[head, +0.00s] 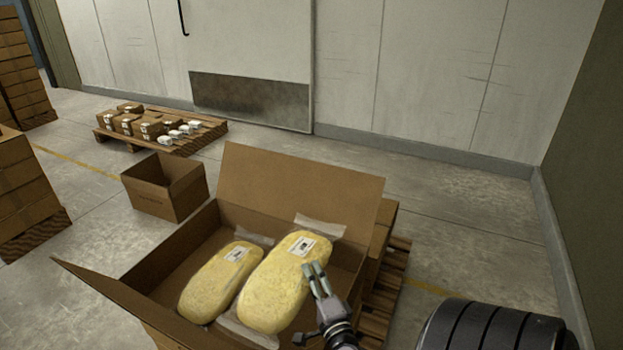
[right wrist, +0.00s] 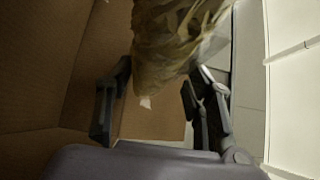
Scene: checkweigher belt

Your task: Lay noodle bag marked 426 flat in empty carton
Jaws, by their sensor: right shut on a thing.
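An open brown carton (head: 143,303) stands in the lower middle of the head view. Two yellow noodle bags show in its opening: a left bag (head: 218,283) and a larger-looking right bag (head: 275,285). Each has a white label, too small to read. My right gripper (head: 315,269) is shut on the right bag at its right edge. In the right wrist view, the bag (right wrist: 175,45) shows beyond the fingers (right wrist: 160,98). I cannot tell whether this bag touches the carton floor. My left gripper is not in view.
A smaller open carton (head: 160,201) stands on the floor behind left. A pallet (head: 187,147) with small boxes and white packs lies farther back. Stacked cartons (head: 22,190) stand at the left. The big carton's raised flap (head: 298,185) stands behind the bags.

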